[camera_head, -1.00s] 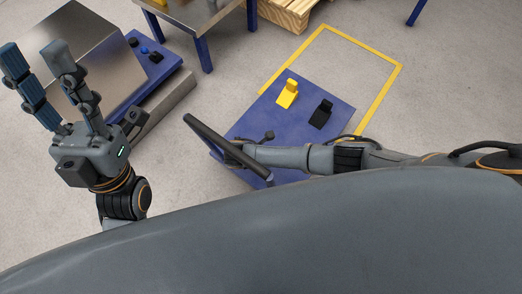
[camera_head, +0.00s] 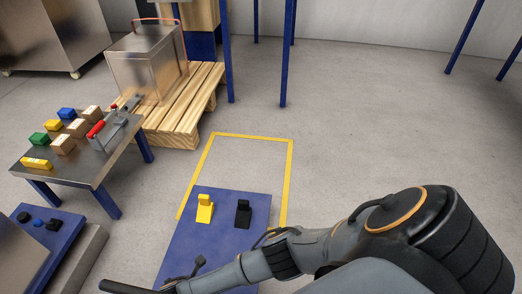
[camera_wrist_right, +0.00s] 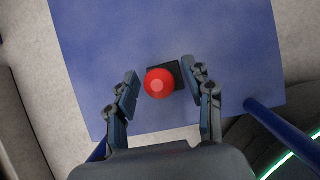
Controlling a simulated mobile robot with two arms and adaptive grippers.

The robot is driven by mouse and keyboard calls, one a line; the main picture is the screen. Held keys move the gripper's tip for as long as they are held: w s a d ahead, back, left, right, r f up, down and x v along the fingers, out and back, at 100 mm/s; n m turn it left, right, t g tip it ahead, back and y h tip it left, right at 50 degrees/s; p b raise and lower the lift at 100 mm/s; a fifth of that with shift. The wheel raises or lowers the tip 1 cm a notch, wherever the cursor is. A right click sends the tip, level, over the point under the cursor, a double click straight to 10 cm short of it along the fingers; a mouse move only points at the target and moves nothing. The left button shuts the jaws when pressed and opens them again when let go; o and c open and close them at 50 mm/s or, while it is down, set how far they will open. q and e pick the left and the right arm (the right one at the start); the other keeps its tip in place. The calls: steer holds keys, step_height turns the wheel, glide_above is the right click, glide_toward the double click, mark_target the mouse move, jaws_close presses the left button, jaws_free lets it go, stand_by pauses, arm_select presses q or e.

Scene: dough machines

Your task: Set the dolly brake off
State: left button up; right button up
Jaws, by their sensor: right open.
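The dolly is a blue platform (camera_head: 230,222) on the floor, with a yellow block-like piece (camera_head: 204,209) and a black one (camera_head: 243,214) on top. Part of its dark handle bar (camera_head: 130,288) shows at the bottom edge. In the right wrist view, a round red knob (camera_wrist_right: 159,83) stands over a black base on the blue surface (camera_wrist_right: 110,40). My right gripper (camera_wrist_right: 161,88) is open, its fingers on either side of the knob, with visible gaps. In the head view my right arm reaches over the dolly; its fingers are not visible. My left gripper is out of view.
A yellow floor outline (camera_head: 250,137) extends beyond the dolly. A metal-topped table (camera_head: 95,172) with colored blocks stands left, beside a wooden pallet (camera_head: 182,120) bearing a metal box (camera_head: 145,65). Floor to the right is clear.

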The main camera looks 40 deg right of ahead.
steer(key=shift+w+d+f+g+y+b, duration=0.2)
steer(key=shift+w+d+g+y+b, duration=0.25)
steer(key=shift+b, duration=0.35)
steer(key=d+g+y+b, duration=0.1)
steer(key=y+b, duration=0.1)
steer(key=b, duration=0.3)
steer(key=w+f+g+y+b, duration=0.1)
steer(key=g+y+b, duration=0.1)
steer(key=b, duration=0.4)
steer(key=w+d+f+g+y+b, duration=0.1)
steer(key=g+y+b, duration=0.1)
steer(key=b, duration=0.3)
steer(key=shift+d+f+y, duration=0.1)
steer(key=shift+d+y, duration=0.25)
steer(key=shift+y, duration=0.1)
steer(key=p+v, duration=0.8)
steer(key=v, duration=0.7)
steer(key=s+d+m+t+h+p, duration=0.1)
steer(key=s+d+m+t+p, duration=0.1)
steer(key=s+m+p, duration=0.8)
steer(key=s+d+r+m+t+h+p, duration=0.1)
steer(key=s+d+m+p, duration=0.3)
steer(key=s+m+p, duration=0.7)
steer(key=shift+s+d+m+t+h+p, duration=0.15)
steer(key=shift+s+m+t+h+p, duration=0.4)
steer(key=shift+s+p, duration=7.4)
